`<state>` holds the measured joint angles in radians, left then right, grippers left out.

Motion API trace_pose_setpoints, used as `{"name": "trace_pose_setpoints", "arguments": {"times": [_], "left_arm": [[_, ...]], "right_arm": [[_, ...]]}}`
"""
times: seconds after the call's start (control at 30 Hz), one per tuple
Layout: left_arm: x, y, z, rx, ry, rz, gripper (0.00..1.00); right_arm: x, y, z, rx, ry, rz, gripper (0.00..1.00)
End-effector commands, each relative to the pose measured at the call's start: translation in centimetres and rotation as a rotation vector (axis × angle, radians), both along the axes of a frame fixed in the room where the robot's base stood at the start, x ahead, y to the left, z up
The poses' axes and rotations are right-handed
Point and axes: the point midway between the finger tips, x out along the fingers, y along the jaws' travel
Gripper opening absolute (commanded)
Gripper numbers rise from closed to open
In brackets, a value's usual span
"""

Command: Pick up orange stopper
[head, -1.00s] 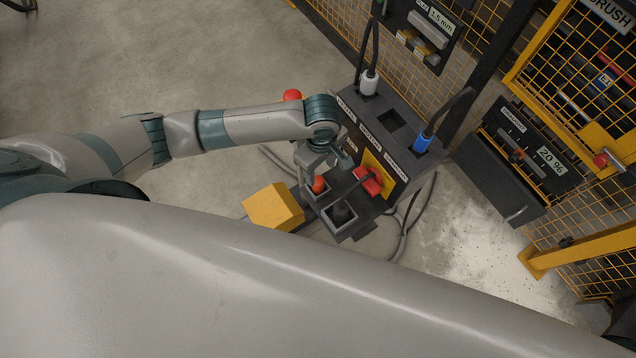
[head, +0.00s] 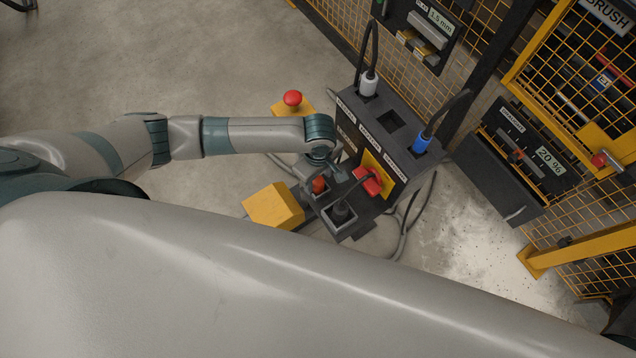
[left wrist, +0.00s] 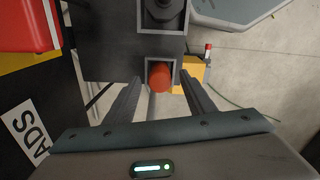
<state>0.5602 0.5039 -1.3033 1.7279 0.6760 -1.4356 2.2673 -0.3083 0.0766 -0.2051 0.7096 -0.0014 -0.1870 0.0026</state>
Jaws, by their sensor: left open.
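The orange stopper (head: 319,185) sits in a square grey-rimmed holder at the front of the dark station. It also shows in the left wrist view (left wrist: 159,77), where it lies in the gap between my fingertips. My left gripper (head: 327,176) is open at the stopper, with one finger on each side of it in the wrist view (left wrist: 160,82). I cannot tell whether a finger touches it. My wrist hides part of the holder in the head view. My right gripper does not show.
A second holder with a dark plug (head: 341,212) adjoins the stopper's holder. A red handle (head: 368,181) on a yellow plate is close to its right. A yellow box (head: 273,207) and a red button (head: 292,98) stand nearby. White (head: 369,84) and blue (head: 422,143) connectors stand behind.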

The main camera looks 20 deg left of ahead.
Motion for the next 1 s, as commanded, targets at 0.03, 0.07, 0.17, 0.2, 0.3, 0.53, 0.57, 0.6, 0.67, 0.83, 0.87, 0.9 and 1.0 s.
{"name": "trace_pose_setpoints", "arguments": {"times": [0.03,0.07,0.17,0.2,0.3,0.53,0.57,0.6,0.67,0.83,0.87,0.9,1.0], "left_arm": [[0.0,0.0,0.0,0.000,0.000,0.000,0.50],[0.0,0.0,0.0,0.000,0.000,0.000,0.50],[0.0,0.0,0.0,0.000,0.000,0.000,0.35],[0.0,0.0,0.0,0.000,0.000,0.000,0.26],[0.0,0.0,0.0,0.000,0.000,0.000,0.05],[0.0,0.0,0.0,0.000,0.000,0.000,0.05],[0.0,0.0,0.0,0.000,0.000,0.000,0.05],[0.0,0.0,0.1,0.000,0.000,0.000,0.05],[0.0,0.0,0.3,0.000,0.000,0.000,0.05],[0.0,0.0,1.7,-0.001,0.000,0.000,0.05],[0.0,-0.1,2.1,-0.003,-0.001,0.000,0.05],[0.0,-0.1,2.7,-0.003,-0.001,0.000,0.05],[0.1,-0.1,4.3,-0.003,-0.002,0.000,0.05]], "right_arm": [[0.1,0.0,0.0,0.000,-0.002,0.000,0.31],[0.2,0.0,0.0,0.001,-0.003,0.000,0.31],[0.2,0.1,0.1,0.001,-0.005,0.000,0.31],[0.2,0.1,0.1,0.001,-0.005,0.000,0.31],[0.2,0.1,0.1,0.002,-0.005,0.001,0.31],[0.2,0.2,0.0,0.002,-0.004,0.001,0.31],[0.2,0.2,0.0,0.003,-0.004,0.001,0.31],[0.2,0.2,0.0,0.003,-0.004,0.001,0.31],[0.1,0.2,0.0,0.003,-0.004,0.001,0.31],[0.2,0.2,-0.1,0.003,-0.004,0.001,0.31],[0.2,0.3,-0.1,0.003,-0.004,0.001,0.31],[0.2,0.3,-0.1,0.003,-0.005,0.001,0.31],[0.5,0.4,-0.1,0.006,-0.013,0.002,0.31]]}}
